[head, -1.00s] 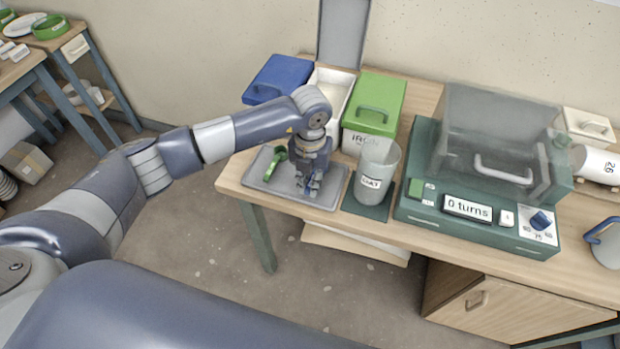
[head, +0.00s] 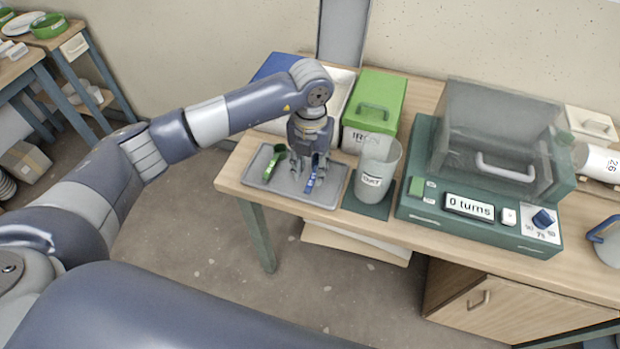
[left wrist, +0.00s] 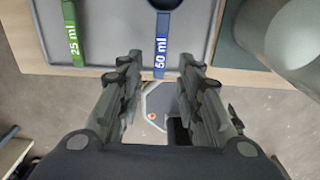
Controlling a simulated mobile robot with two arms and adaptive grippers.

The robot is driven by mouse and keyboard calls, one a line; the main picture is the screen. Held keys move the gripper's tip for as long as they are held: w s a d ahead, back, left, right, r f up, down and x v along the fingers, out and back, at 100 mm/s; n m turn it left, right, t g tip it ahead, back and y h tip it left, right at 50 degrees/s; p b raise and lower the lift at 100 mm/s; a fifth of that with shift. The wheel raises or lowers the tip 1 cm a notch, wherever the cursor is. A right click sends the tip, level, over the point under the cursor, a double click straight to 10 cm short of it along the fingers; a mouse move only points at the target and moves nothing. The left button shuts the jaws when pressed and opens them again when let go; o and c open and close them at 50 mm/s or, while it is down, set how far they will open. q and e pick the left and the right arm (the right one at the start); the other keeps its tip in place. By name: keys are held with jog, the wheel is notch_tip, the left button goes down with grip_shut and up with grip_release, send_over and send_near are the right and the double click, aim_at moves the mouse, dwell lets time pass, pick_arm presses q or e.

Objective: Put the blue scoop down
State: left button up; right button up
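The blue scoop (head: 311,182) lies on the grey tray (head: 325,203) at the left end of the bench. In the left wrist view the blue scoop (left wrist: 161,35) shows its handle marked 50 ml, pointing towards my gripper. A green scoop (head: 281,152) lies to its left on the same tray; in the left wrist view the green scoop (left wrist: 75,30) is marked 25 ml. My left gripper (head: 308,162) is above the tray. Its fingers (left wrist: 160,62) are apart on either side of the blue handle's end, with gaps between. My right gripper is not in view.
A clear cup (head: 376,172) stands on a green mat (head: 368,208) right of the tray. Behind are a green iron bin (head: 377,100) and a blue lid (head: 280,65). A green machine (head: 480,232) showing 0 turns stands further right.

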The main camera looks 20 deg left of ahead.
pick_arm(q)
notch_tip(320, 180, up, 8)
jog(key=b, duration=0.1)
jog(key=shift+f, duration=0.25)
